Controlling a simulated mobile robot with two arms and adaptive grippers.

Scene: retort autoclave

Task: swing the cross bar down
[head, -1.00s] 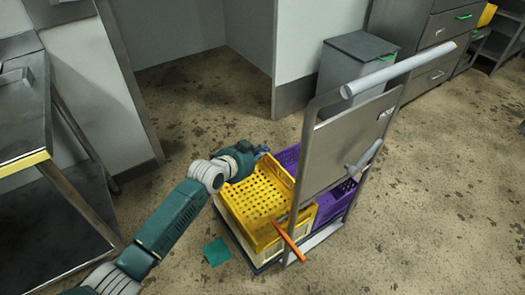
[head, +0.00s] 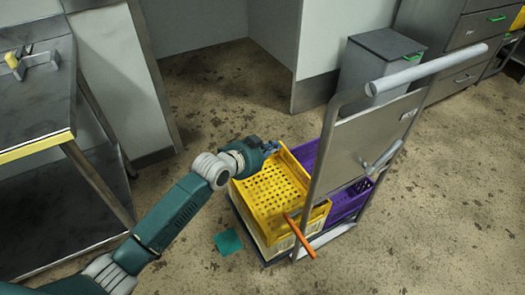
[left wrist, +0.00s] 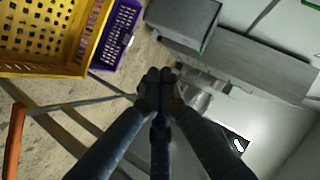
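I cannot tell for certain which bar is the cross bar. The cart (head: 318,215) carries a thick grey bar (head: 427,69) across its top, a shorter grey bar (head: 382,158) lower down, and an orange bar (head: 299,236) slanting at its near side. The orange bar also shows at the left edge of the left wrist view (left wrist: 14,142). My left gripper (head: 270,147) hovers by the far left corner of the yellow crate, apart from all three bars. Its fingers (left wrist: 160,76) are together with nothing visible between them. My right gripper is out of view.
The cart holds a yellow crate (head: 270,197) and purple crates (head: 345,203). A metal table (head: 38,120) is at left, drawers (head: 455,75) at back right. A teal patch (head: 228,242) lies on the floor. Floor right of the cart is clear.

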